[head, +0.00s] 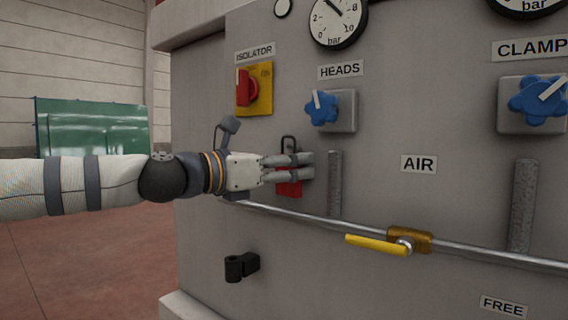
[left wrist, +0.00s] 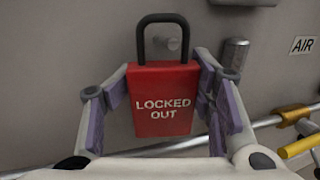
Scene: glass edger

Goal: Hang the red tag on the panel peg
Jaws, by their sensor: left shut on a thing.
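The red tag (head: 289,188) is shaped like a padlock, with a black shackle on top. It hangs upright, and in the left wrist view its face (left wrist: 164,106) reads "LOCKED OUT". My left gripper (head: 308,167) is shut on the tag's sides and holds it close to the grey panel (head: 390,120). In the left wrist view the metal panel peg (left wrist: 173,44) shows through the shackle's opening, below its top bar. I cannot tell whether the peg passes through the loop or stays behind it. In the head view the peg is hidden. My right gripper is not in view.
A blue HEADS knob (head: 322,107) and a red and yellow isolator switch (head: 247,88) sit above the gripper. A metal pipe (head: 320,222) with a yellow-handled valve (head: 378,244) runs below. A black fitting (head: 240,266) juts out lower left.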

